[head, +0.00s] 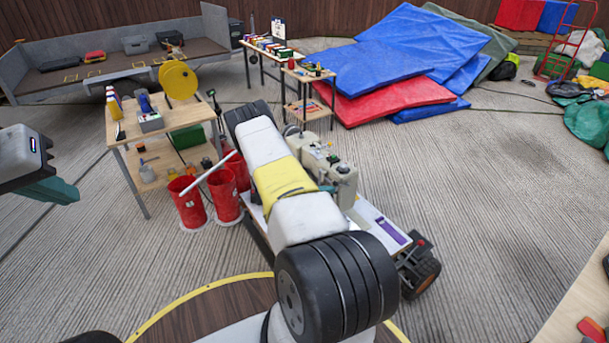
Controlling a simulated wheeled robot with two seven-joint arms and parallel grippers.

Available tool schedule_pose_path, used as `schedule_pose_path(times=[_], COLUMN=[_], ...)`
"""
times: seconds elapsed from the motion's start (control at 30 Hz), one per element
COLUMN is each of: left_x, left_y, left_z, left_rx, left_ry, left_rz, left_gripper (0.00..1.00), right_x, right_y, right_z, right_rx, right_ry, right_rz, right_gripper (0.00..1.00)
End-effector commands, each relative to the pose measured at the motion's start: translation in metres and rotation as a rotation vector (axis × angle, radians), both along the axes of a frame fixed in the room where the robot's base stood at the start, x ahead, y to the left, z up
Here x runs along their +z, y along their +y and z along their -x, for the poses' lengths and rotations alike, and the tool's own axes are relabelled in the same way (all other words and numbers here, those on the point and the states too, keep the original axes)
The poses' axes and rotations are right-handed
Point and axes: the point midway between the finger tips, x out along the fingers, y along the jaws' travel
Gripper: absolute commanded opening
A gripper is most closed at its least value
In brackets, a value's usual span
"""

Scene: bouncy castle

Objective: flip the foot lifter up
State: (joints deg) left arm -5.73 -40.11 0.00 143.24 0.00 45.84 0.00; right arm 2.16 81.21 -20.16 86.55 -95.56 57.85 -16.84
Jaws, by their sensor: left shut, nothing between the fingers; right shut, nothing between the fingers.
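A beige sewing machine (343,178) stands in the middle of the head view on a low white-topped stand (365,212). My large arm, with white links and a yellow band, crosses in front of it and hides its left and lower parts. I cannot make out the foot lifter; it is hidden or too small to see. My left gripper (55,190), with teal fingers, is at the left edge, shut and empty, well away from the machine.
A wooden workbench (128,130) and red buckets (188,203) stand left of the machine, with a small table (304,75) behind. Blue and red mats (385,55) lie at the back. A black wheel (420,275) is near the stand's right end. Floor at right is mostly clear.

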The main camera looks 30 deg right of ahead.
Motion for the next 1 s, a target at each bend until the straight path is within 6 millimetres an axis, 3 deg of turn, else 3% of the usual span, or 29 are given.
schedule_pose_path(times=[0.47,1.0], left_x=[0.0,0.0], left_y=[0.0,0.0], left_z=[0.0,0.0], left_rx=[0.0,0.0], left_ry=[0.0,0.0], left_rz=[0.0,0.0], left_gripper=[0.0,0.0], right_x=[0.017,0.059], right_y=[-0.006,-0.04], right_z=[-0.001,-0.002], right_rx=[-0.002,-0.01], right_ry=[0.007,0.036], right_rz=[-0.137,-0.617], right_gripper=[0.0,0.0])
